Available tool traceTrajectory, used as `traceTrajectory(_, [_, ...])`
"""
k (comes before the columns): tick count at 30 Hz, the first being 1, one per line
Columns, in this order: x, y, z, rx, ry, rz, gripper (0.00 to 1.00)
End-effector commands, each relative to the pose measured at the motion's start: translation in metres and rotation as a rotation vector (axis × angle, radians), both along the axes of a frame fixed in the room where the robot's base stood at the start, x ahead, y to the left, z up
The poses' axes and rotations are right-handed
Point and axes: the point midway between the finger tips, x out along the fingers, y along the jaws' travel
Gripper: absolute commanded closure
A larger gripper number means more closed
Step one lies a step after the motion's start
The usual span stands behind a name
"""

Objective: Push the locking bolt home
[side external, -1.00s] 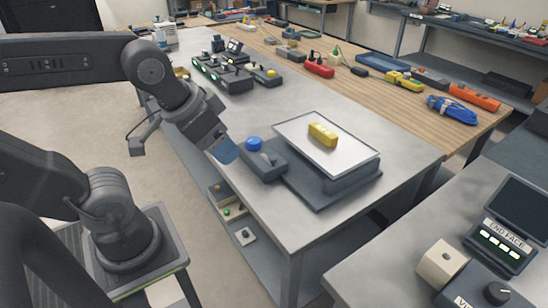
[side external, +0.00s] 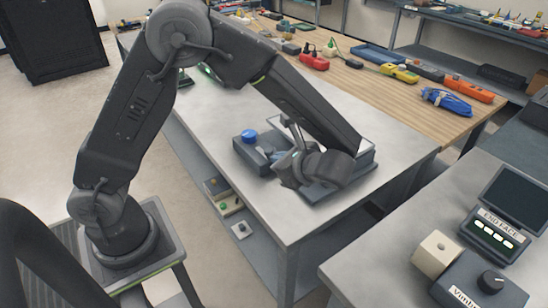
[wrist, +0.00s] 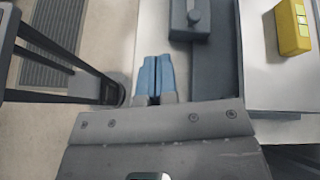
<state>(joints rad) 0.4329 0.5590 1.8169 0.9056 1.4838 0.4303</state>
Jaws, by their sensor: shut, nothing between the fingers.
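A dark grey block (side external: 245,150) with a blue round cap (side external: 248,136) sits on the bench beside the base of a tray-like fixture. In the wrist view, a dark block (wrist: 190,30) carries a small grey knob (wrist: 194,17), which may be the locking bolt; I cannot tell how far it is in. My gripper (side external: 277,156) is low near the block in the side view, partly hidden by my wrist. In the wrist view, its blue fingertips (wrist: 154,75) are together and empty, below and left of that block and apart from it in the picture.
A yellow piece (wrist: 292,25) lies on the fixture's light plate (wrist: 265,85). My arm covers most of the fixture in the side view. The bench's near corner (side external: 290,225) is clear. A console with a screen (side external: 495,235) stands on another bench at right.

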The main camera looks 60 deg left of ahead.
Motion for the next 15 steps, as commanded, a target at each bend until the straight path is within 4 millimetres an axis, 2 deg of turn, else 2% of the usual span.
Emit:
traceTrajectory(1, [0.008, -0.007, -0.015, 0.068, 0.051, -0.054, 1.00])
traceTrajectory(6, [0.026, -0.021, -0.048, 0.255, 0.161, -0.190, 1.00])
traceTrajectory(11, [0.033, -0.028, -0.063, 0.340, 0.204, -0.250, 1.00])
traceTrajectory(15, [0.035, -0.023, -0.066, 0.357, 0.211, -0.259, 1.00])
